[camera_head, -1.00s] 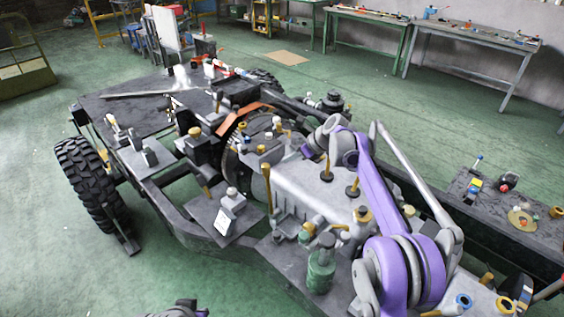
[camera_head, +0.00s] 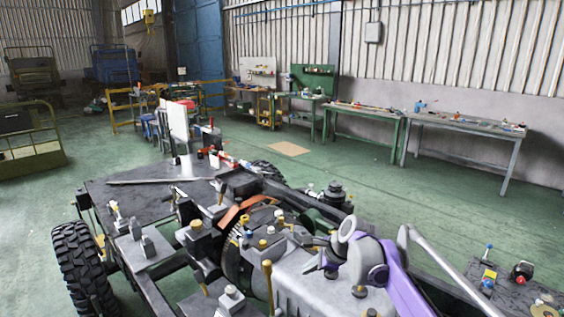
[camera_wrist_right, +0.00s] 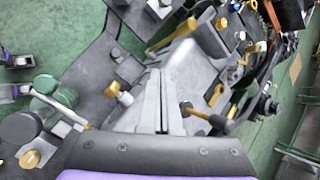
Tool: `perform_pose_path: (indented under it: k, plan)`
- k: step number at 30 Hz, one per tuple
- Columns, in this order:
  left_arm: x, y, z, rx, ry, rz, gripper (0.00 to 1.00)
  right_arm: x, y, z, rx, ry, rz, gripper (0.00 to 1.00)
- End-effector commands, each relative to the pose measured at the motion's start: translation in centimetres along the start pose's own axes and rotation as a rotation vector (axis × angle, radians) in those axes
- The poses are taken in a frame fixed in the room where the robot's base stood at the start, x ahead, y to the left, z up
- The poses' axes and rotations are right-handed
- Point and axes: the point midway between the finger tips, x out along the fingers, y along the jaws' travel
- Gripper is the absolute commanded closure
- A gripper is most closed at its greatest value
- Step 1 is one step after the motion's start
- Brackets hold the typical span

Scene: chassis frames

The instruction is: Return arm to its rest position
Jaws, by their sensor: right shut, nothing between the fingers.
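My right arm (camera_head: 405,290), purple and grey, comes in from the lower right in the head view. Its wrist hangs over the grey gearbox housing (camera_head: 300,290) of the chassis frame. My right gripper (camera_head: 312,263) points left, low over the housing, and is empty. In the right wrist view its two grey fingers (camera_wrist_right: 160,80) lie together, shut, with the housing and several yellow-topped pegs behind them. I cannot tell whether the fingertips touch anything. My left gripper is not in view. The rest of the right arm is cut off by the lower edge.
Upright pegs, such as a tall yellow one (camera_head: 267,285), crowd the chassis around the gripper. A wheel (camera_head: 82,270) stands at the left. A dark table with small parts (camera_head: 520,285) is at the right.

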Motion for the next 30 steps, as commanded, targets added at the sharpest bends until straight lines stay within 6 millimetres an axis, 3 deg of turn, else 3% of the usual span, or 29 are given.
perform_pose_path:
  k: [3,9,15,21,25,30]
  plan:
    - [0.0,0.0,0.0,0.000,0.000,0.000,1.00,-3.4,4.6,-0.9,-0.250,0.069,-0.002,1.00]
    - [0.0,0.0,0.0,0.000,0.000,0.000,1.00,-7.5,13.0,-3.2,-0.687,0.185,0.031,1.00]
    - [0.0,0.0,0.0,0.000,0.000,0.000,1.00,-9.9,22.4,-6.5,-1.122,0.293,0.108,1.00]
    - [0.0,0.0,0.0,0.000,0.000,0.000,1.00,-10.4,30.8,-10.0,-1.495,0.375,0.212,1.00]
    - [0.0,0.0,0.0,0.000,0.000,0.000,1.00,-10.2,33.9,-11.6,-1.642,0.402,0.264,1.00]
    - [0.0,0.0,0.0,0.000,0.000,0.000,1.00,-10.1,35.2,-12.3,-1.714,0.415,0.291,1.00]
